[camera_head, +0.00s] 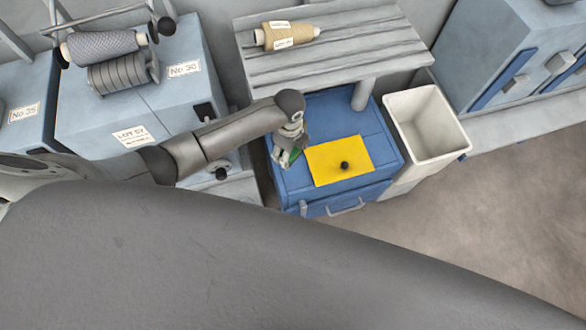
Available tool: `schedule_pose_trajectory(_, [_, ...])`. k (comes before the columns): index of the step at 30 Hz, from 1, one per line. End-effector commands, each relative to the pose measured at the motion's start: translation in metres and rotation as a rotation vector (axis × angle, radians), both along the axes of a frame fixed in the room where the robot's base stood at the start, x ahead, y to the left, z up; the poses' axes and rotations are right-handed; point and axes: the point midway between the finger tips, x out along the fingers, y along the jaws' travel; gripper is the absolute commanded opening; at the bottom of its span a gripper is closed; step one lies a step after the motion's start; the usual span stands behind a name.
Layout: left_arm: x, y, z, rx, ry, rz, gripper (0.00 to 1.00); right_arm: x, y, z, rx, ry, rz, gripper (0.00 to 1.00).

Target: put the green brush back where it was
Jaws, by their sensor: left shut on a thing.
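My left gripper (284,157) reaches in from the left and points down over the left part of a blue cabinet top (374,132). It is shut on the green brush (295,154), of which only a small green patch shows beside the fingers. The rest of the brush is hidden by the gripper. I cannot tell whether the brush touches the cabinet top. My right gripper is not in view.
A slatted grey table (345,52) with a tan yarn cone (288,35) stands behind the cabinet. A white bin (427,120) stands to its right. Light-blue machine units (170,95) stand at left. Floor (500,210) is clear at right.

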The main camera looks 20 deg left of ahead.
Motion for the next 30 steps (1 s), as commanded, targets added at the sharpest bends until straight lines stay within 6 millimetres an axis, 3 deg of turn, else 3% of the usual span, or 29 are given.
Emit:
schedule_pose_trajectory(6, [0.004,-0.005,-0.011,0.009,0.004,-0.189,0.43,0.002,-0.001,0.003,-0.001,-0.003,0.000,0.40])
schedule_pose_trajectory(11, [0.004,-0.006,-0.018,0.010,0.004,-0.231,0.43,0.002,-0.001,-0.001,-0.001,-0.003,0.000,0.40])
schedule_pose_trajectory(24, [0.004,-0.006,-0.070,0.011,0.003,-0.231,0.43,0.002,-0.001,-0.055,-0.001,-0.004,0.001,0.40])
schedule_pose_trajectory(30, [0.004,-0.006,-0.078,0.011,0.003,-0.231,0.43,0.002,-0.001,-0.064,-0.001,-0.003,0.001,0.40])
